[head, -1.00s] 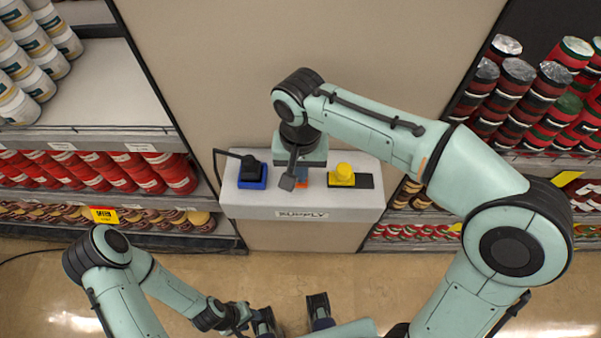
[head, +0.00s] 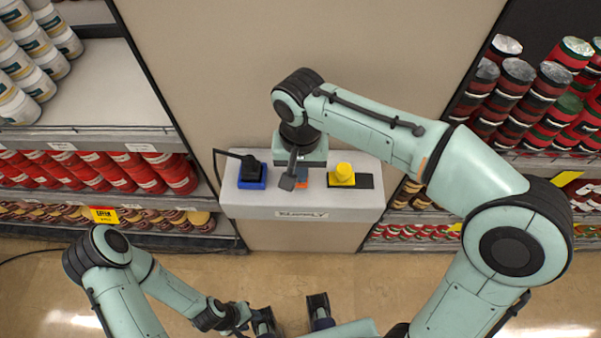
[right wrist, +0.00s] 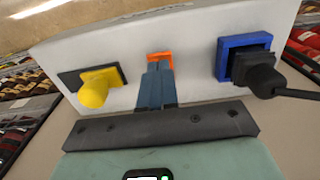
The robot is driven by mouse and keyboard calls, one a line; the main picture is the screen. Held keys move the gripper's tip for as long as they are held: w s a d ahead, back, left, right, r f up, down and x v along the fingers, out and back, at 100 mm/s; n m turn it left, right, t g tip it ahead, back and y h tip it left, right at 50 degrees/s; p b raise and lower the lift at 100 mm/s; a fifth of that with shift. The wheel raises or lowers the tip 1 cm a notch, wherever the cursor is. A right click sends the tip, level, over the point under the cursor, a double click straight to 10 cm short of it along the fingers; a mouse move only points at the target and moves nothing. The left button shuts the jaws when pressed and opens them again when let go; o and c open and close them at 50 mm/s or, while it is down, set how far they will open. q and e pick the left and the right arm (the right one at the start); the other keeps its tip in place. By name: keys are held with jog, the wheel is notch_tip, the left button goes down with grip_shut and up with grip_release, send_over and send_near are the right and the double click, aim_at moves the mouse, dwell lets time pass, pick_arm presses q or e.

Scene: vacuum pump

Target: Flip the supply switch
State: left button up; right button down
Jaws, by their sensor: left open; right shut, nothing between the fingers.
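A pale box (head: 245,211) with a SUPPLY label (head: 301,215) stands against the panel. Its top carries an orange part (head: 300,186), seemingly the switch, between a blue-framed black plug and a yellow knob. My right gripper (head: 301,174) is shut and empty, over the orange part. In the right wrist view its closed fingers (right wrist: 158,78) reach to the orange part (right wrist: 160,57) and cover its middle, so the switch's position is hidden. I cannot tell whether they touch. My left gripper (head: 293,316) is open and empty at the bottom, away from the box.
The blue-framed black plug (head: 251,172), with a cable, is left of the orange part. The yellow knob (head: 343,174) on a black plate is right of it. Stocked shelves (head: 90,140) flank the panel. The floor (head: 200,262) before the box is clear.

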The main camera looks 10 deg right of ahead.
pick_arm(q)
jog(key=shift+s+f+b, duration=0.2)
jog(key=shift+f+b, duration=0.4)
pick_arm(e)
jog(key=shift+f, duration=0.9)
notch_tip(320, 180, up, 3)
jog(key=p, duration=0.2)
jog(key=shift+r+p, duration=0.1)
jog(key=shift+p, duration=0.25)
jog(key=shift+r+p, duration=1.45)
jog(key=shift+r, duration=0.5)
pick_arm(q)
notch_tip(320, 180, up, 6)
jog(key=w, duration=0.2)
jog(key=shift+w, duration=0.4)
jog(key=shift+r, duration=0.1)
jog(key=shift+s, duration=0.1)
pick_arm(e)
jog(key=shift+f, duration=0.1)
